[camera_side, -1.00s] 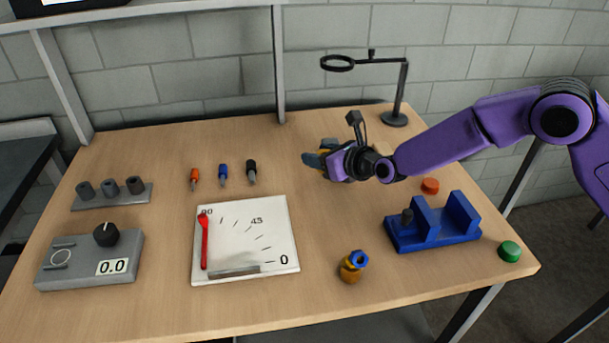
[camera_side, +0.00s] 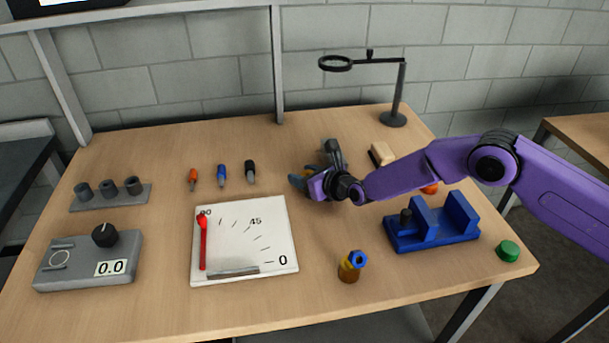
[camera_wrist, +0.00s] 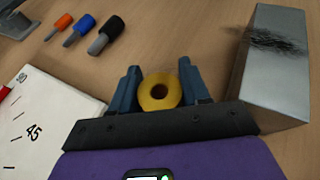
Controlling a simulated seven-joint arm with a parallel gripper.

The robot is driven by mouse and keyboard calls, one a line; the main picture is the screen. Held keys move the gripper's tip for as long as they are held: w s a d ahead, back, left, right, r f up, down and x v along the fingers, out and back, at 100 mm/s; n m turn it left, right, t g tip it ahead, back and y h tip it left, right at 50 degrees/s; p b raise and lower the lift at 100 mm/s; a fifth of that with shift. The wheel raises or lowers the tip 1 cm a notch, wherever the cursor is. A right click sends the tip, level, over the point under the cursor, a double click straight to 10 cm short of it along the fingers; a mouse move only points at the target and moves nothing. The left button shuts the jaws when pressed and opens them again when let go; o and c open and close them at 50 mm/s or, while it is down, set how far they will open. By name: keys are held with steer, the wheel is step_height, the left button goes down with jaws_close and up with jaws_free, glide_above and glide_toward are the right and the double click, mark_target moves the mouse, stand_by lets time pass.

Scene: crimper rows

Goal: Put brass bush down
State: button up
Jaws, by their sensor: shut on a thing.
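The brass bush (camera_wrist: 160,91) is a yellow ring with a dark hole. In the wrist view it sits between the two blue-grey fingers of my gripper (camera_wrist: 161,86), which are shut on it. In the side view my gripper (camera_side: 300,183) is over the middle of the table, right of the colored pegs and behind the right edge of the dial board. The bush is mostly hidden there by my gripper. I cannot tell whether it touches the table.
The dial board (camera_side: 275,215) with a red pointer lies front left of my gripper. A brass cylinder with a blue hex top (camera_side: 350,268) stands near the front. A blue cradle (camera_side: 432,238) is at right. A cream block (camera_side: 382,153) and magnifier stand (camera_side: 394,118) are behind.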

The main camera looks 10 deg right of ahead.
steer(key=shift+f, duration=0.1)
steer(key=o, duration=1.2)
steer(key=shift+o, duration=0.2)
steer(key=shift+r, duration=0.2)
steer(key=shift+v, duration=5.95)
steer(key=shift+d, duration=0.1)
